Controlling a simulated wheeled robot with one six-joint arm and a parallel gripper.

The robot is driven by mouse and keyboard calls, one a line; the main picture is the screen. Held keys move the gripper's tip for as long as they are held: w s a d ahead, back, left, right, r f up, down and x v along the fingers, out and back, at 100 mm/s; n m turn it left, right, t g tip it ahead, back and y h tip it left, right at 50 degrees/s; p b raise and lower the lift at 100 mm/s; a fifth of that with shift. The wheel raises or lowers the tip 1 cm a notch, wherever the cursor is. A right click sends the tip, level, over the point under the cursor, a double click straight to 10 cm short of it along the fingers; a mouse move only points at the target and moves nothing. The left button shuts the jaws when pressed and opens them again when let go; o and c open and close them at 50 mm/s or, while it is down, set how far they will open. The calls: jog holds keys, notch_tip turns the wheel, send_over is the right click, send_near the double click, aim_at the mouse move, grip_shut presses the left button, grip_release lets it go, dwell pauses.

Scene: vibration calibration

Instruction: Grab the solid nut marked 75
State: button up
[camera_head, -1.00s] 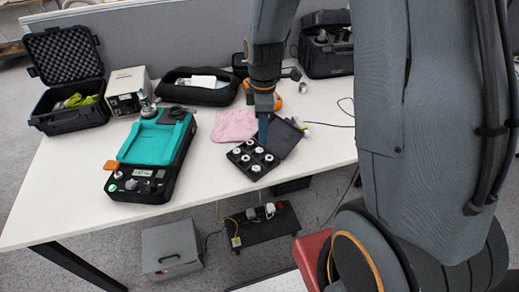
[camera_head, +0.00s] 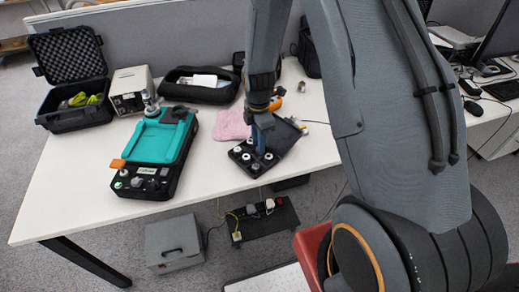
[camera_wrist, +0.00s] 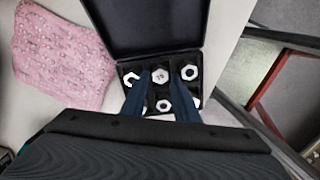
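The black case (camera_head: 236,157) lies open on the white table and holds several white hexagonal nuts. In the wrist view, the solid nut marked 75 (camera_wrist: 160,77) sits in the middle of the row nearer the lid. Its mark is small but looks like 75. My gripper (camera_wrist: 161,72) is open, with one blue finger on each side of this nut. I cannot tell whether the fingers touch it. Ring nuts sit to its left (camera_wrist: 130,79) and right (camera_wrist: 189,73), and others show below. In the head view, my gripper (camera_head: 262,146) is down at the case and hides part of it.
The case lid (camera_wrist: 150,28) stands beyond the nuts. A pink cloth (camera_head: 232,125) lies beside the case. A teal-topped device (camera_head: 157,143) stands to the left, an open black hard case (camera_head: 75,118) farther left.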

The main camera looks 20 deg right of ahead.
jog(key=shift+f, duration=0.8)
grip_shut()
jog(key=shift+r, duration=0.1)
